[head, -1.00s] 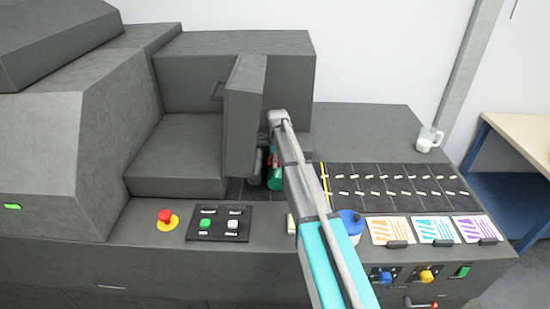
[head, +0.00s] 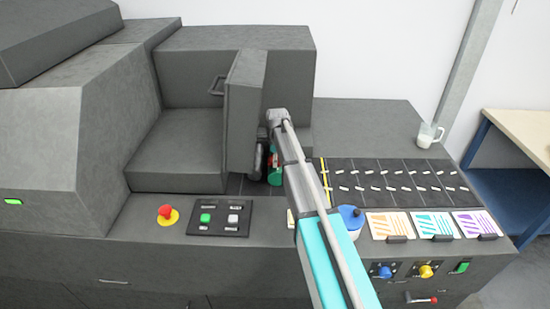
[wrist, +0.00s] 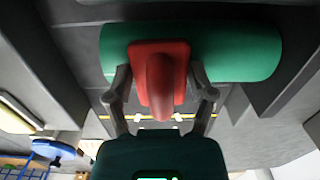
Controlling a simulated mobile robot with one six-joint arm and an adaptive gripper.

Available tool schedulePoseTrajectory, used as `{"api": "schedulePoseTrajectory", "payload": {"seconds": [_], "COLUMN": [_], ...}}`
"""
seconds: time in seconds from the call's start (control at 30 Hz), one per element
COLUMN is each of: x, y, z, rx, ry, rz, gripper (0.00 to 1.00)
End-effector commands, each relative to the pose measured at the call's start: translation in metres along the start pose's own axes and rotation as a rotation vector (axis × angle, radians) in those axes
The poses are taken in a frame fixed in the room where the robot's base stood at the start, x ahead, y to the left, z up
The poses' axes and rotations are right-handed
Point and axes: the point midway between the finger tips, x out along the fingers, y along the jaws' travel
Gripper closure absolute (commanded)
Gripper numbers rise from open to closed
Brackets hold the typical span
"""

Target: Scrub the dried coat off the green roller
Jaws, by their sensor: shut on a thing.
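The green roller (wrist: 235,52) lies across the top of the wrist view. In the head view its end (head: 274,174) shows beside the upright grey panel, mostly hidden by my arm. My gripper (wrist: 162,92) is shut on a red block with a rounded red grip (wrist: 160,78), one finger on each side. The red block overlaps the roller's middle in the wrist view and looks against it; the exact contact is hidden. In the head view a little red shows by the roller. No dried coat can be made out on the visible green surface.
The grey panel (head: 243,110) stands close left of my gripper. A dark cylinder (head: 258,160) is beside the roller. A blue-lidded pot (head: 350,216), colour cards (head: 390,226) and a white mug (head: 428,135) are to the right. A red stop button (head: 166,213) is front left.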

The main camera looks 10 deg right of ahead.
Motion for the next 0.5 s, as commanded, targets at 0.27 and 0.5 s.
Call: {"api": "schedulePoseTrajectory", "payload": {"seconds": [0.27, 0.5], "x": [0.0019, 0.002], "y": [0.0161, 0.0162], "z": [0.0006, 0.0006], "rx": [0.0, 0.0], "ry": [0.0, -0.001], "rz": [0.011, 0.011], "gripper": [0.73, 0.74]}}
